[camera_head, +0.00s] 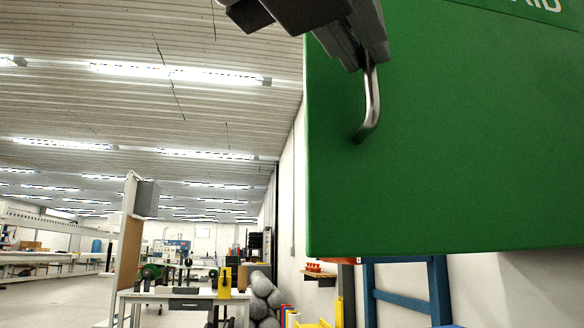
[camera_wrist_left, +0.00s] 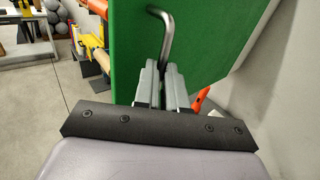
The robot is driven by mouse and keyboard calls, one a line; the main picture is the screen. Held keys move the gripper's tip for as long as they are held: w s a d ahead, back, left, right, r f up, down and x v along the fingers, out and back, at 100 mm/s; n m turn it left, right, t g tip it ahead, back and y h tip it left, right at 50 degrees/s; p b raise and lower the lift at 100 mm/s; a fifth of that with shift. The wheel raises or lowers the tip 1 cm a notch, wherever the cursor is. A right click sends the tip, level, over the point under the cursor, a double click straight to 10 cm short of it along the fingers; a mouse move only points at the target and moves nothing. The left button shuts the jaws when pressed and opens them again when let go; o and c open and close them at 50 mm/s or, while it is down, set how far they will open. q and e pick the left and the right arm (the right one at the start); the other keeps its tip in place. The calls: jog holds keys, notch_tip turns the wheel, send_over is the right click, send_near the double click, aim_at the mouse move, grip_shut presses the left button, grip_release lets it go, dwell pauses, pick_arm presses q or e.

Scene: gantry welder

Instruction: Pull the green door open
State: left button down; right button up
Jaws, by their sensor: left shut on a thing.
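The green door (camera_head: 450,150) fills the right of the head view, with part of white lettering at its top. It carries a curved metal handle (camera_head: 372,105) near its left edge. My left gripper (camera_head: 366,62) comes in from the top and is shut on the upper part of the handle. In the left wrist view the green door (camera_wrist_left: 215,35) stands behind the fingers, and the handle (camera_wrist_left: 167,35) runs down between the fingertips of my left gripper (camera_wrist_left: 163,68). Whether the door stands ajar is unclear. My right gripper is not in view.
Below the door are a blue frame (camera_head: 402,262) and a white wall (camera_head: 490,285). A workbench (camera_head: 180,295) with tools stands at the lower left, and grey rolls (camera_head: 262,285) are stacked beside it. Open floor (camera_head: 50,302) lies at the far left.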

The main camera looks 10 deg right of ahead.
pick_arm(q)
jog(key=shift+s+d+r, duration=0.15)
jog(key=shift+s+d, duration=0.05)
jog(key=shift+s, duration=0.75)
jog(key=c, duration=1.2)
grip_release()
jog(key=shift+d, duration=0.15)
jog(key=v, duration=0.7)
jog(key=shift+b, duration=0.3)
